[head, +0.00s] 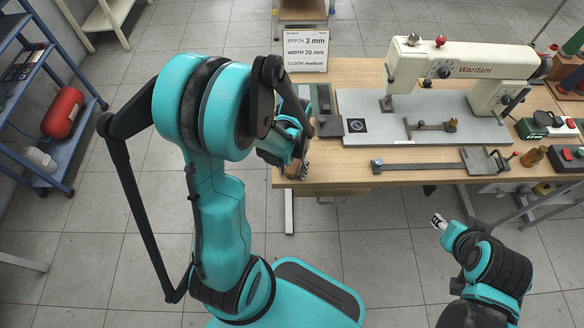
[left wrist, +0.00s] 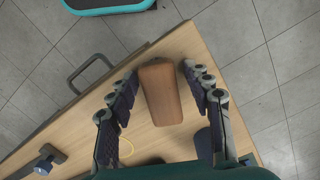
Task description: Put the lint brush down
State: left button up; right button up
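The lint brush, a brown wooden block (left wrist: 161,92), lies between the two fingers of my left gripper (left wrist: 159,74) in the left wrist view. Small gaps show on both sides of it, so the fingers look open around it. It appears to rest on the wooden table (left wrist: 95,125) near its edge; its underside is hidden. In the head view my left gripper (head: 299,160) is low over the table's left front corner, and the brush is mostly hidden there. My right gripper (head: 438,221) hangs in front of the table, away from the brush; its finger opening is too small to judge.
A sewing machine (head: 462,62) stands on a grey plate at the table's back. A sign (head: 305,51) stands at the back left. A metal bar (head: 418,166) lies along the front. A blue shelf with a red tank (head: 62,112) stands at far left.

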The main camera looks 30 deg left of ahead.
pick_arm(q)
jog(key=shift+r+p, duration=0.35)
jog(key=shift+r, duration=0.05)
notch_tip(320, 180, up, 11)
jog(key=p, duration=0.5)
jog(key=s+d+r+m+t, duration=0.1)
jog(key=s+d+r+t, duration=0.1)
jog(key=d+r+t, duration=0.1)
jog(key=s+d+r+t, duration=0.2)
jog(key=r+t, duration=0.3)
jog(key=r, duration=0.3)
jog(key=shift+d+m, duration=0.4)
jog(key=shift+d, duration=0.5)
